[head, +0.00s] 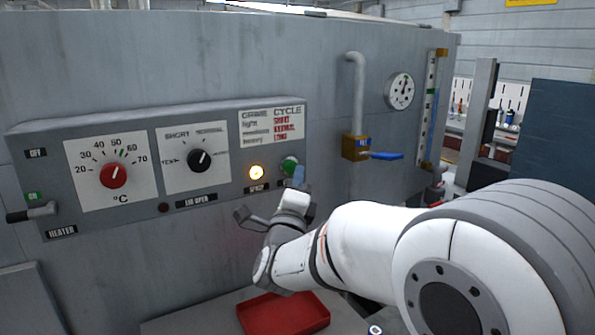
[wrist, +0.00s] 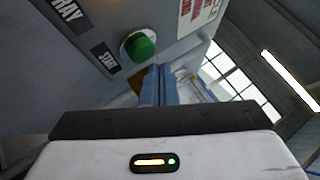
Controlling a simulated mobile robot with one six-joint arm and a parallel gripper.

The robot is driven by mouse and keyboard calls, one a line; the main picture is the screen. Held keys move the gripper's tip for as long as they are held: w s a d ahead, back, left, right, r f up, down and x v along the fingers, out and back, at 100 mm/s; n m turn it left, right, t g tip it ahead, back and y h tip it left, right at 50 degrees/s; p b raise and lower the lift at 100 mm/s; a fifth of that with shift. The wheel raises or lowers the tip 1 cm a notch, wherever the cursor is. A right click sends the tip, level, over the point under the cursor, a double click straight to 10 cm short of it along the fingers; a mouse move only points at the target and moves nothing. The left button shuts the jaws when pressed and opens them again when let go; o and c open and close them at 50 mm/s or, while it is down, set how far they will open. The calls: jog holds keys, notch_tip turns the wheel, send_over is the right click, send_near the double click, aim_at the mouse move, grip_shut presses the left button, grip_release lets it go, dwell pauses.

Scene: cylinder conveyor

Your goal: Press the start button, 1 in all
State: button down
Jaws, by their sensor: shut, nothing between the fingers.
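The green start button (head: 289,163) sits at the right end of the grey control panel, partly covered by my fingertips in the head view. In the wrist view the round green button (wrist: 139,45) stands out from the panel beside a dark START label (wrist: 105,57). My gripper (head: 299,175) is shut and empty, with its blue fingertips just in front of and below the button. In the wrist view the closed fingers (wrist: 160,75) end to the lower right of the button. They look apart from it, but the depth of the gap is hard to tell.
A lit yellow lamp (head: 256,172) is left of the button. A black knob (head: 199,160) and a red heater knob (head: 113,175) are farther left. A blue-handled valve (head: 386,155) is to the right. A red tray (head: 283,314) lies below my gripper.

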jog(key=s+d+b, duration=0.2)
jog(key=s+b, duration=0.1)
jog(key=s, duration=0.1)
jog(key=shift+s+d, duration=0.1)
jog(key=shift+d, duration=0.3)
dwell(0.5)
